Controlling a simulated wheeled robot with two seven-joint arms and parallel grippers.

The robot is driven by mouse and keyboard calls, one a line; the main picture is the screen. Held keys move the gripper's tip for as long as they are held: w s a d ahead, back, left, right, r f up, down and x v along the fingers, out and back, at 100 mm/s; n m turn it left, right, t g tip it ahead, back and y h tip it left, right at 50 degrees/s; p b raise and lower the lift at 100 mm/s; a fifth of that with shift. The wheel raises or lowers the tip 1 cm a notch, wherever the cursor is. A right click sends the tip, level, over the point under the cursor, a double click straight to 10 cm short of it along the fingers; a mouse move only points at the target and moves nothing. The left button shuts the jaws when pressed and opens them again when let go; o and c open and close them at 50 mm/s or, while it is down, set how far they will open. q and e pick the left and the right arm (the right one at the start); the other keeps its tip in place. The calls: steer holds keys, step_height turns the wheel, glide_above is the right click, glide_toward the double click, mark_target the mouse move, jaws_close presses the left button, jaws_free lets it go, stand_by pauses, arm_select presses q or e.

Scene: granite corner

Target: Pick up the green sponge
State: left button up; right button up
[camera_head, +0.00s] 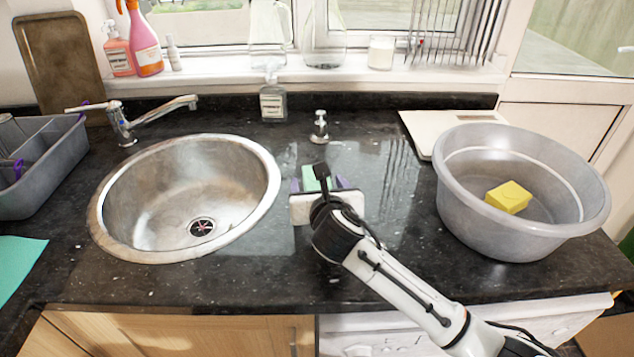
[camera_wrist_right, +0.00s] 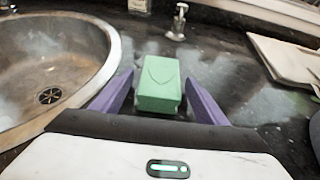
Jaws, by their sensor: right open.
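The green sponge (camera_wrist_right: 160,84) is a small block on the dark granite counter, right of the sink. In the right wrist view it lies between the two purple fingers of my right gripper (camera_wrist_right: 158,98), with a gap on each side. In the head view the sponge (camera_head: 311,177) shows only in part behind my right gripper (camera_head: 322,184), whose wrist hides the rest. The right gripper is open. I cannot tell how high the fingers are above the counter. My left gripper does not show in either view.
The round metal sink (camera_head: 268,205) is left of the gripper. A grey basin (camera_head: 465,218) with a yellow sponge (camera_head: 508,197) stands at the right. A soap pump (camera_head: 319,127), a bottle (camera_head: 273,103) and a pale board (camera_head: 425,124) are behind. A grey caddy (camera_head: 42,188) is far left.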

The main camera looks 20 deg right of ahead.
steer(key=c, duration=1.1)
